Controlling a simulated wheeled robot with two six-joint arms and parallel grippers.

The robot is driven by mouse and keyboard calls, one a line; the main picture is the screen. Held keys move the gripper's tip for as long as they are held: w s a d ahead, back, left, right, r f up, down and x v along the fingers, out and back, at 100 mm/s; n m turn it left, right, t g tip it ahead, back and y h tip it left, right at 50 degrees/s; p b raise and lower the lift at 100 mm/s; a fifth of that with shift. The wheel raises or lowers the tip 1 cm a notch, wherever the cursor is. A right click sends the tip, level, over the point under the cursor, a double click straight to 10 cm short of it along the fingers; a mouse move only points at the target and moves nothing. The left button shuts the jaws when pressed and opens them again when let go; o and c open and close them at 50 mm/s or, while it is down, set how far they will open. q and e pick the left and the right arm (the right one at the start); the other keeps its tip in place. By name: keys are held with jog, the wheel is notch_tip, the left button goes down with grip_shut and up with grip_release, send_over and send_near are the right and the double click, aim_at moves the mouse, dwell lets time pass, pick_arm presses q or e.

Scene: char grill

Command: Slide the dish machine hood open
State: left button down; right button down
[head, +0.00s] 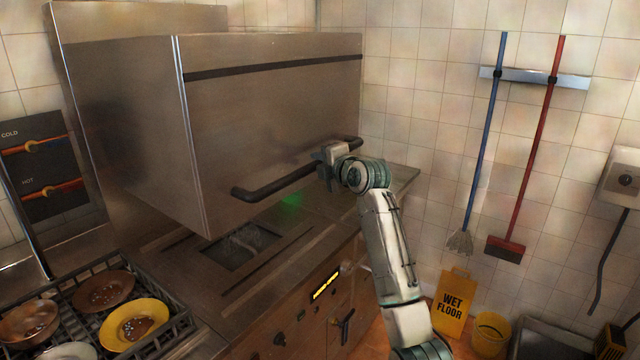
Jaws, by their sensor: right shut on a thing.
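The dish machine hood (265,110) is a large steel box with a dark stripe near its top. Its lower edge stands above the machine's counter, and the sink opening (243,246) shows under it. A dark bar handle (262,191) runs along the lower front of the hood. My right gripper (328,168) is shut on the handle, right of its middle. The fingertips are partly hidden by the gripper body. My left gripper is not in view.
A dish rack (62,290) with dirty plates, one of them yellow (134,325), stands at the lower left. A blue mop (484,140) and a red broom (535,150) hang on the right wall. A wet floor sign (453,303) and a yellow bucket (490,331) stand on the floor.

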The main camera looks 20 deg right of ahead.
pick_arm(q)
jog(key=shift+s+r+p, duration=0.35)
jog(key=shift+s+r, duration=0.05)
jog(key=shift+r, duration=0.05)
pick_arm(e)
jog(key=shift+r, duration=1.75)
jog(key=c, duration=1.3)
grip_release()
jog(key=shift+o, duration=0.2)
jog(key=shift+f, duration=0.1)
jog(key=shift+s, duration=0.15)
pick_arm(q)
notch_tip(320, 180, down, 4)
jog(key=b, duration=0.4)
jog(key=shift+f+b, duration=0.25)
jog(key=shift+b, duration=0.05)
pick_arm(e)
jog(key=v, duration=1)
jog(key=shift+s, duration=0.25)
